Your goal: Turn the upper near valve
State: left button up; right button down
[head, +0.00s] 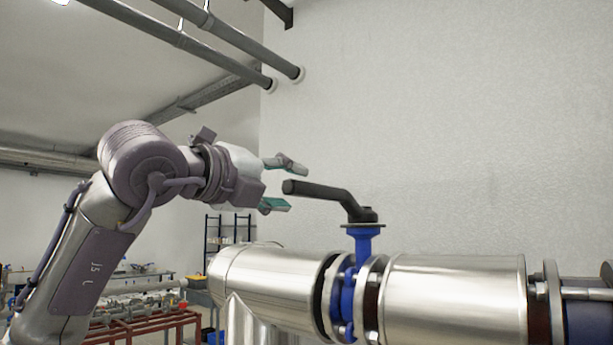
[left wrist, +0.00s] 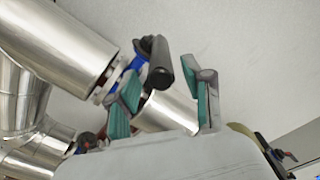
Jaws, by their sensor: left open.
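The valve has a black lever handle (head: 318,191) on a blue body (head: 361,245) set between pipe flanges. The lever points left, toward my left gripper. My left gripper (head: 288,184) is open, and its two fingertips are just left of the lever's free end. In the left wrist view the lever (left wrist: 159,66) shows between the two teal-padded fingers of the left gripper (left wrist: 165,100), with no clear contact. The blue body is partly hidden there behind the lever and a finger. My right gripper is in neither view.
Shiny insulated pipes (head: 455,300) run left and right of the valve, below the lever. A plain wall (head: 480,110) stands behind. Grey overhead pipes (head: 225,35) cross the upper left. A red-framed rack (head: 140,318) stands at lower left. The space above the lever is clear.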

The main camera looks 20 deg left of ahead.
aim_at(307, 190)
pick_arm(q)
jog(key=p+x, duration=0.1)
jog(key=x, duration=0.3)
jog(key=shift+w+r+p, duration=0.1)
jog(key=shift+w+p, duration=0.1)
jog(key=shift+p, duration=0.15)
jog(key=shift+w+d, duration=0.25)
jog(key=shift+w, duration=0.25)
grip_shut()
